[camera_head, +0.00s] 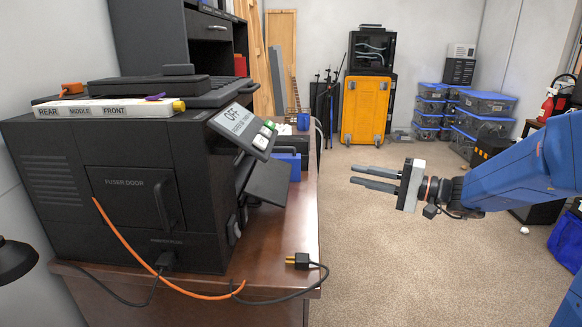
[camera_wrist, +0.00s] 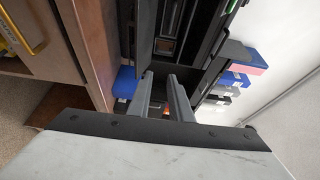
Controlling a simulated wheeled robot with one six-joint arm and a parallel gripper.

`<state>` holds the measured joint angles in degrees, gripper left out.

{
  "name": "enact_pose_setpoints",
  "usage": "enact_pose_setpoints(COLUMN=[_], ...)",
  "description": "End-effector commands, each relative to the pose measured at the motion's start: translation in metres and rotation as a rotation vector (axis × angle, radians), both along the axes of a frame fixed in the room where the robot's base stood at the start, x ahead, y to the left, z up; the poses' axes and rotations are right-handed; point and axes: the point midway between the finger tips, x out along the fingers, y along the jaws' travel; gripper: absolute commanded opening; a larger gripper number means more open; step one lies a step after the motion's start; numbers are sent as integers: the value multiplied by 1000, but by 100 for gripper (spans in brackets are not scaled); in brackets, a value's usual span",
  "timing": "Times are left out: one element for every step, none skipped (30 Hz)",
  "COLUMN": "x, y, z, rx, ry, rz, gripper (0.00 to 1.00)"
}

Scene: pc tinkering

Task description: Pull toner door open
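A black printer (camera_head: 150,180) sits on a wooden desk, with a door marked FUSER DOOR (camera_head: 140,198) on its near side. Its control screen (camera_head: 240,122) reads OFF. A dark panel (camera_head: 268,183) juts out from the printer's front, which faces right. I see no label for the toner door and cannot tell whether this panel is it. My gripper (camera_head: 357,176) is in the air to the right of the printer, clear of it and pointing left. Its two fingers are a little apart with nothing between them. They also show in the wrist view (camera_wrist: 161,80).
An orange cord (camera_head: 130,245) and a black plug (camera_head: 300,260) lie at the desk's near edge. A strip marked REAR, MIDDLE, FRONT (camera_head: 110,109) lies on the printer. A blue box (camera_head: 290,162) stands behind.

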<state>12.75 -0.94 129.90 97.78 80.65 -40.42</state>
Motion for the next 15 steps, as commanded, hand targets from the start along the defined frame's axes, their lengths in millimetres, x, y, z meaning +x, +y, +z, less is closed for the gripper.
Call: enact_pose_setpoints(x=[-1, -1, -2, -2, -3, -3, -3, -3, -3, -3, -3, -3, -3, -3, -3], y=[-2, -3, -4, -4, -5, -5, -5, -5, -5, -5, -5, -5, -5, -5, -5], z=[0, 0, 0, 0, 0, 0, 0, 0, 0, 0, 0, 0, 0, 0, 0], rx=[0, 0, 0, 0, 0, 0, 0, 0, 0, 0, 0, 0, 0, 0, 0], ry=[0, 0, 0, 0, 0, 0, 0, 1, 1, 1, 1, 1, 1, 1, 1], rz=[-1, 0, 0, 1, 1, 1, 1, 1, 1, 1, 1, 1, 1, 1, 1], gripper=[18, 18, 18, 18, 18, 18, 18, 18, 18, 18, 18, 18, 18, 18, 18])
